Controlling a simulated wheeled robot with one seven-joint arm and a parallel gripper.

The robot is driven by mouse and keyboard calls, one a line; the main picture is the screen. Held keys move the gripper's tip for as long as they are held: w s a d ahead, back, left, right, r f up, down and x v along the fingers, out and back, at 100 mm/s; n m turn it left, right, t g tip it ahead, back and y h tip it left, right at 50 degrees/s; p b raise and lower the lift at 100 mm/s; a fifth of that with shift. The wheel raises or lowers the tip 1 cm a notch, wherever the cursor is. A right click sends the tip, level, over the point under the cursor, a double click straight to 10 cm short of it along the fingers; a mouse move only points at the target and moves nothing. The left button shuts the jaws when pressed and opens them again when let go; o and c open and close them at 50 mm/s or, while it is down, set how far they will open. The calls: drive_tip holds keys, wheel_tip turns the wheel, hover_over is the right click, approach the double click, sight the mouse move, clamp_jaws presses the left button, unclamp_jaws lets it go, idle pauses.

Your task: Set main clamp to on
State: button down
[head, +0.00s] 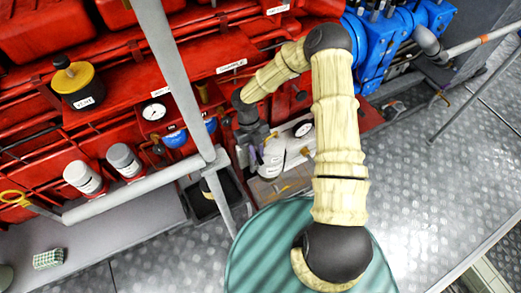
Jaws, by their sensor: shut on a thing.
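My gripper (256,148) is at the end of my cream-sleeved arm, in front of the red machine. It is shut on a small part right beside a white canister (272,160). The arm and gripper body cover most of that part, so its shape and setting cannot be made out. No label reading main clamp is legible, so I cannot tell for sure whether the held part is the clamp.
A grey post and rail (176,75) stand just left of my gripper. A round gauge (154,111) and a yellow-topped black knob (76,82) sit on the red machine (110,60). Two grey-white canisters (84,177) stand at left. Blue machinery (378,45) is at upper right.

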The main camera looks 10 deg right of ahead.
idle(0.3)
drive_tip(key=c, duration=1.4)
unclamp_jaws()
drive_tip(key=shift+o, duration=0.2)
